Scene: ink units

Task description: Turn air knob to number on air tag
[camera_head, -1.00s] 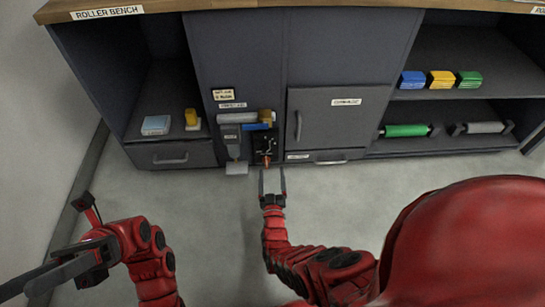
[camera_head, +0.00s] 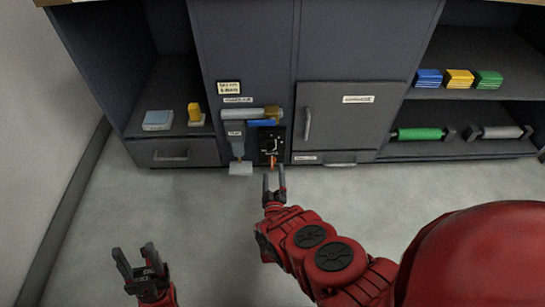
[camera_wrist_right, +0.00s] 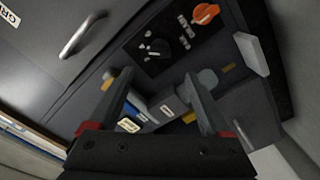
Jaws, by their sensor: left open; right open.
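The black control panel (camera_head: 271,142) is low on the cabinet front, with an orange knob (camera_head: 272,161) at its lower edge. In the right wrist view the panel shows this orange knob (camera_wrist_right: 206,14), a black knob (camera_wrist_right: 158,49) and small pale labels. My right gripper (camera_head: 274,172) is open and empty, just below the orange knob. My left gripper (camera_head: 136,258) is open and empty over the floor.
A horizontal cylinder (camera_head: 243,114) with a blue part and a grey block hang left of the panel. A door with a handle (camera_head: 307,124) is to the right. Shelves hold coloured blocks (camera_head: 459,79) and rollers (camera_head: 418,134). The floor in front is clear.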

